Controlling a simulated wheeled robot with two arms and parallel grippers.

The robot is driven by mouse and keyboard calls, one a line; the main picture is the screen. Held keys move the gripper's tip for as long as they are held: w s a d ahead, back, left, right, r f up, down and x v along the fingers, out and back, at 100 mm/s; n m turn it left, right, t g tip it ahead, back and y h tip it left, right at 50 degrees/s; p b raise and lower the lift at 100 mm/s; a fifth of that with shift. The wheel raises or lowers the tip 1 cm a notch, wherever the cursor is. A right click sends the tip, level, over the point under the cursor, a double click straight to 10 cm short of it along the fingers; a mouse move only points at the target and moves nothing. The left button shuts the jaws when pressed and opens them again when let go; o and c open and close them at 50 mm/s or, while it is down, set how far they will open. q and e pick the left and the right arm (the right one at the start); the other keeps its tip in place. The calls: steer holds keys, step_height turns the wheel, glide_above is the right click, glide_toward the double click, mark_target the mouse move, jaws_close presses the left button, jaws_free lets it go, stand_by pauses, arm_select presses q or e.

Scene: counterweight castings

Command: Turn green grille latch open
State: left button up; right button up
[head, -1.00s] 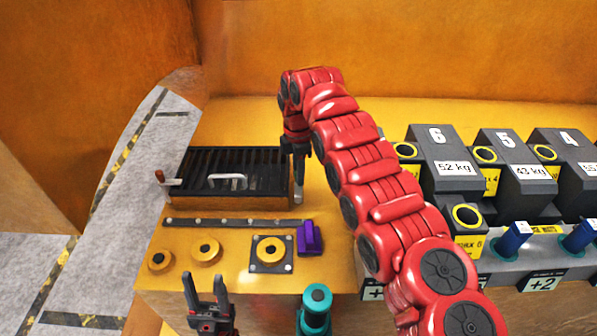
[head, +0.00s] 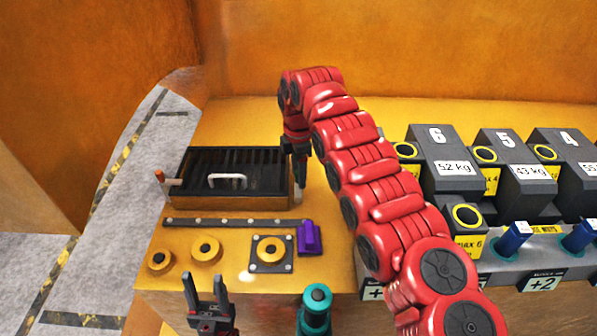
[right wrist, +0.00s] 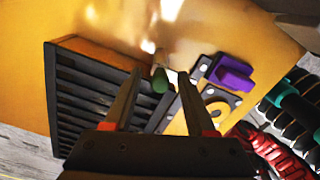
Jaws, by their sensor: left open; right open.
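The black-slatted grille (head: 215,162) lies on the box on the yellow bench, with a pale handle at its front. In the right wrist view, the green latch knob (right wrist: 160,80) shows between the open fingers of my right gripper (right wrist: 159,76), near the grille's edge. I cannot tell whether either finger touches it. In the head view, my right gripper (head: 299,176) points down at the grille's right end, and no green of the latch is clear there. An orange-tipped latch (head: 160,176) is at the grille's left end. My left gripper (head: 205,280) is open and empty near the bench's front edge.
A purple block (head: 310,238) stands in front of my right gripper. Several yellow round pieces (head: 206,251) and a studded dark strip (head: 235,222) lie before the grille. A teal-topped post (head: 317,298) stands in front. Numbered grey weights (head: 442,165) fill the right.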

mark_target(297, 171)
step_height(297, 171, up, 3)
steer(key=shift+a+r, duration=0.1)
steer(key=shift+a, duration=0.05)
step_height(297, 171, up, 14)
steer(key=p, duration=1.3)
steer(key=shift+r, duration=0.1)
